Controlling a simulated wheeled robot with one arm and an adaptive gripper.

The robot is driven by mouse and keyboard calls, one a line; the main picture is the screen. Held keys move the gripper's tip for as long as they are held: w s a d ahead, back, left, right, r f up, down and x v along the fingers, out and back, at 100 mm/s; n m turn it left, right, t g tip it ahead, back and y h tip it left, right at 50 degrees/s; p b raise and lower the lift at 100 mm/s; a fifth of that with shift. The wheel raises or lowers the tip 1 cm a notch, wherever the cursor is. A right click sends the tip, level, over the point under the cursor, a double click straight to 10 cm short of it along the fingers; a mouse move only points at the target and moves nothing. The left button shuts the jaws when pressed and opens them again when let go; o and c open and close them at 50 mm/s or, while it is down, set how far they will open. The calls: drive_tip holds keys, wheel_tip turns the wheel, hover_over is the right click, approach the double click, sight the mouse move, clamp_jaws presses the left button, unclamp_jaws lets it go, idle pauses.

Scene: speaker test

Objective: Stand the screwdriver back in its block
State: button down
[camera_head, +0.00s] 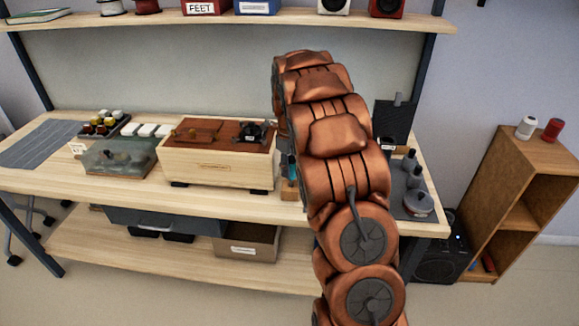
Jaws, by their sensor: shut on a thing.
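My copper-coloured arm rises through the right middle of the view and bends over at the top. My gripper cannot be made out; the arm hides the place behind it. A small wooden block (289,190) shows partly at the arm's left edge, on the bench right of the wooden case. A teal sliver (292,167) stands just above the block and may be the screwdriver's handle. A dark sliver is beside it. I cannot tell whether the teal piece is seated in the block or held above it.
The wooden case (213,166) with a brown top stands left of the block. A clear-lidded box (120,157) and a grey mat (43,143) lie farther left. Dark weights (416,178) stand on a dark mat at right. A shelf (225,20) runs above the bench.

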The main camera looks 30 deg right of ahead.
drive_tip(key=shift+f+b, duration=0.55)
drive_tip(key=shift+f, duration=0.95)
idle(2.2)
drive_tip(key=c, duration=0.8)
unclamp_jaws()
drive_tip(key=shift+r, duration=0.1)
